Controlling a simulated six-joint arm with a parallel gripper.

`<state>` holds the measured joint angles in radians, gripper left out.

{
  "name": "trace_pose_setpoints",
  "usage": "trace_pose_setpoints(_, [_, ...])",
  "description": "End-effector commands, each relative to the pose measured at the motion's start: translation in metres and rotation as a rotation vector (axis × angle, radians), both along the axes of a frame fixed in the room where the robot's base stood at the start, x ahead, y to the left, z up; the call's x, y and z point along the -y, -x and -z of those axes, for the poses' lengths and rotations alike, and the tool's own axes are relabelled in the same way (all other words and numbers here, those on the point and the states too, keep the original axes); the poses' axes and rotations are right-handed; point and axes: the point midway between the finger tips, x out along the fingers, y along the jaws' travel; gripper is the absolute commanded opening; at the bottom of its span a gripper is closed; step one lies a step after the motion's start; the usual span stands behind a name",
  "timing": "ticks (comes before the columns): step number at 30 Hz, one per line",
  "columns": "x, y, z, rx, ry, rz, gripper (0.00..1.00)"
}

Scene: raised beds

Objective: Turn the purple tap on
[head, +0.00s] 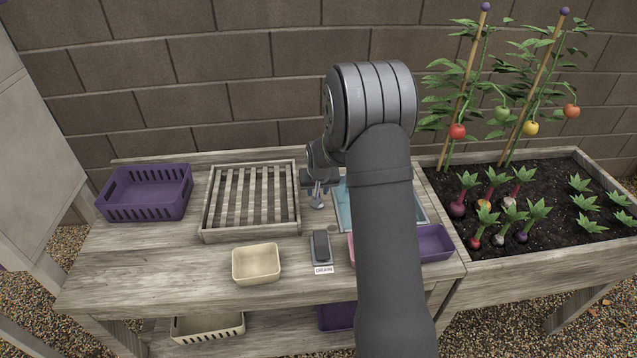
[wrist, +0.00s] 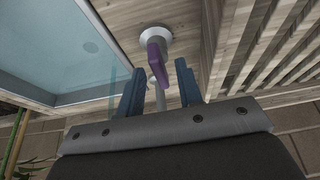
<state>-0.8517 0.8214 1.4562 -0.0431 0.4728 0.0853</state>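The purple tap shows in the wrist view as a flat purple lever (wrist: 156,52) on a round grey metal base, with a thin metal spout. In the head view its grey metal body (head: 318,200) stands at the left edge of the basin (head: 343,207); the lever is hidden there by my gripper. My gripper (wrist: 158,72) is open and empty, its two blue fingers apart. The lever's near end reaches about between the fingertips, with a gap visible to each side. I cannot tell whether water is running.
Left of the tap is a slatted wooden tray (head: 250,233), then a purple crate (head: 148,197). In front are a cream bin (head: 256,264) and a dark item (head: 320,247) on a labelled holder. A planted bed (head: 560,222) stands right. My arm hides part of the basin.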

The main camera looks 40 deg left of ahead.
Motion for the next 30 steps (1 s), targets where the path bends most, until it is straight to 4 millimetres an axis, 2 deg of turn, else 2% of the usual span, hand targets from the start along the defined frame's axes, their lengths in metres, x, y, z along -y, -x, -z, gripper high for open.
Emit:
trace_pose_setpoints(5, [0.005,0.005,-0.019,0.002,-0.002,0.000,0.33])
trace_pose_setpoints(24, [0.039,0.038,-0.133,0.002,-0.002,0.000,0.33])
trace_pose_setpoints(30, [0.045,0.044,-0.154,0.001,0.000,-0.001,0.33])
